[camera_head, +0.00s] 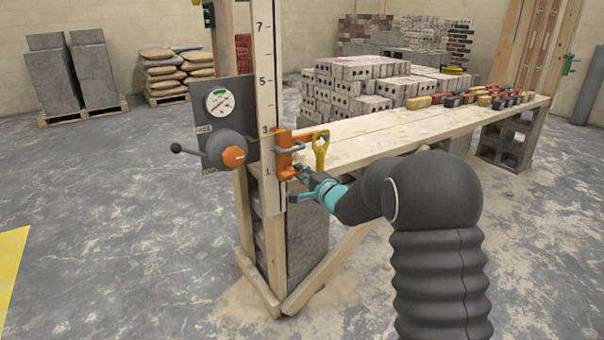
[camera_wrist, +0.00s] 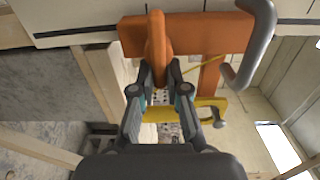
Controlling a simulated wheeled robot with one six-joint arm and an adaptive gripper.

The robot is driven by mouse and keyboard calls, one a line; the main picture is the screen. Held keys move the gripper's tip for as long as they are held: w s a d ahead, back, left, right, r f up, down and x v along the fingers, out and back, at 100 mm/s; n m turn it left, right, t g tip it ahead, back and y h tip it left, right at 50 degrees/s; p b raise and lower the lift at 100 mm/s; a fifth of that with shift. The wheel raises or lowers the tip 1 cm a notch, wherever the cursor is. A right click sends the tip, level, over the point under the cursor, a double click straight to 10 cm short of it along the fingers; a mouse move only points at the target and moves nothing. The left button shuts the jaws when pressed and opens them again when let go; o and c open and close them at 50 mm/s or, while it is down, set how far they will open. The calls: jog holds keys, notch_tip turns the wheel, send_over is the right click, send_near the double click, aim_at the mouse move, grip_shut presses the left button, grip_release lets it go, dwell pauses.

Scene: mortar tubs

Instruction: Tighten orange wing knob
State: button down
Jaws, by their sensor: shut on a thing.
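The orange wing knob (camera_wrist: 157,38) sticks out from an orange clamp (camera_wrist: 218,34) in the wrist view, its wing upright between my fingertips. My gripper (camera_wrist: 160,72) is shut on the wing, one finger on each side. In the head view the orange clamp (camera_head: 284,158) sits on the marked white post (camera_head: 265,70), between the marks 1 and 3. My gripper (camera_head: 303,178) reaches its lower right part there. The knob is small and mostly hidden by my fingers in that view.
A grey bent handle (camera_wrist: 260,40) and a yellow piece (camera_wrist: 205,107) are close to my fingers. A grey box with a gauge (camera_head: 219,101) and an orange-hubbed crank (camera_head: 233,157) is left of the post.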

jog(key=c, duration=1.2)
grip_release()
jog(key=shift+s+a+r, duration=0.15)
jog(key=shift+a+r, duration=0.15)
jog(key=shift+a+f, duration=0.1)
jog(key=shift+a, duration=0.05)
jog(key=v, duration=1.2)
jog(key=shift+n, duration=0.3)
